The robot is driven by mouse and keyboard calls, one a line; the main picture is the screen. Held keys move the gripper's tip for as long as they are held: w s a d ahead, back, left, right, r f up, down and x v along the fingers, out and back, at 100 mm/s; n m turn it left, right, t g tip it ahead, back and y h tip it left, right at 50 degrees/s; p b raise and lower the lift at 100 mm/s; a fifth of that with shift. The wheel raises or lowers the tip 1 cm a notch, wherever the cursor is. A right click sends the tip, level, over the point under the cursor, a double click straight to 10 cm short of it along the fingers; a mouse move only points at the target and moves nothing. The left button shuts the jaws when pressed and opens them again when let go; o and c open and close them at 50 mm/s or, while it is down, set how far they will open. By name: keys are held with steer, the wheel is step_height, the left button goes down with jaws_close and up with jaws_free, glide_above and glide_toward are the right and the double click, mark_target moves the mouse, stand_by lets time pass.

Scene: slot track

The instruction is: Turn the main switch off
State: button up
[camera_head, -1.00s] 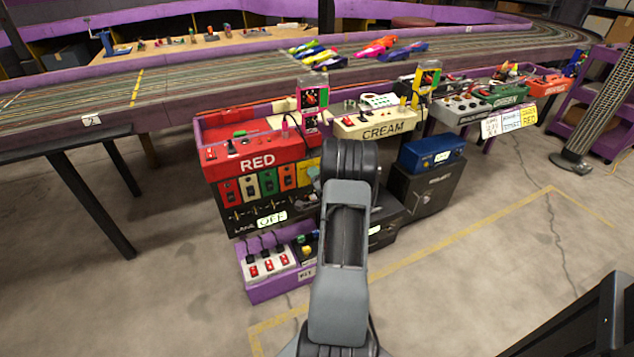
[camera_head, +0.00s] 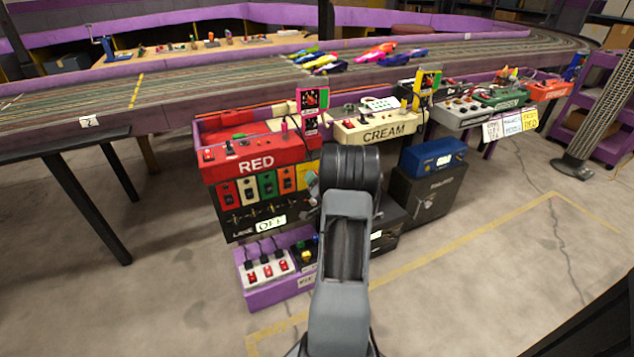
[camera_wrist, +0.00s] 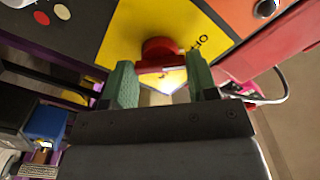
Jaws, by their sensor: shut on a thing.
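The main switch shows in the wrist view as a red rotary knob (camera_wrist: 159,50) on a yellow plate (camera_wrist: 125,38) with partly readable black lettering to its right. My gripper (camera_wrist: 162,83) has its two green fingertips on either side of the knob's red handle, shut on it. The fingers stand apart by the handle's width. In the head view the yellow plate (camera_head: 305,171) shows partly at the right end of the row under the red RED panel (camera_head: 255,165). My arm hides the knob there.
A cream CREAM panel (camera_head: 383,132) stands right of the RED panel. A purple tray (camera_head: 262,298) with red switches sits on the floor. A blue box (camera_head: 433,155) rests on a black cabinet. The right floor is open.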

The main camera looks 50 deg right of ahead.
steer(key=o, duration=0.9)
steer(key=p+v, duration=0.3)
steer(key=v, duration=1.1)
steer(key=shift+f, duration=0.1)
